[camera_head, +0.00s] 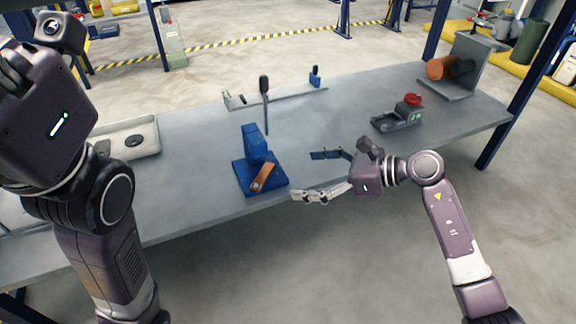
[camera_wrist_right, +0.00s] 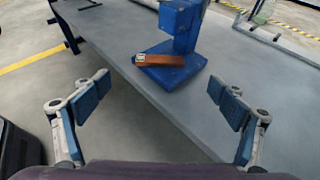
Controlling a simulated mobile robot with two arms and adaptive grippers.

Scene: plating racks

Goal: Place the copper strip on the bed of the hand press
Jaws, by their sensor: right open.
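The blue hand press (camera_head: 254,146) stands near the front edge of the grey table, with a dark lever rising behind it. The copper strip (camera_head: 263,177) lies on the blue bed of the press, slanted across its front part. In the right wrist view the strip (camera_wrist_right: 165,60) lies across the bed (camera_wrist_right: 180,78) in front of the column. My right gripper (camera_head: 322,172) is open and empty, to the right of the press and apart from it. Its fingers (camera_wrist_right: 158,103) are spread wide in the wrist view. My left arm comes in at the left; its fingers are not clearly seen.
The grey table (camera_head: 340,125) has free room between the press and a grey device with a red knob (camera_head: 400,113). A rail with a blue piece (camera_head: 290,97) lies behind the press. A pale tray (camera_head: 130,140) is at left, an angled stand (camera_head: 478,62) at far right.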

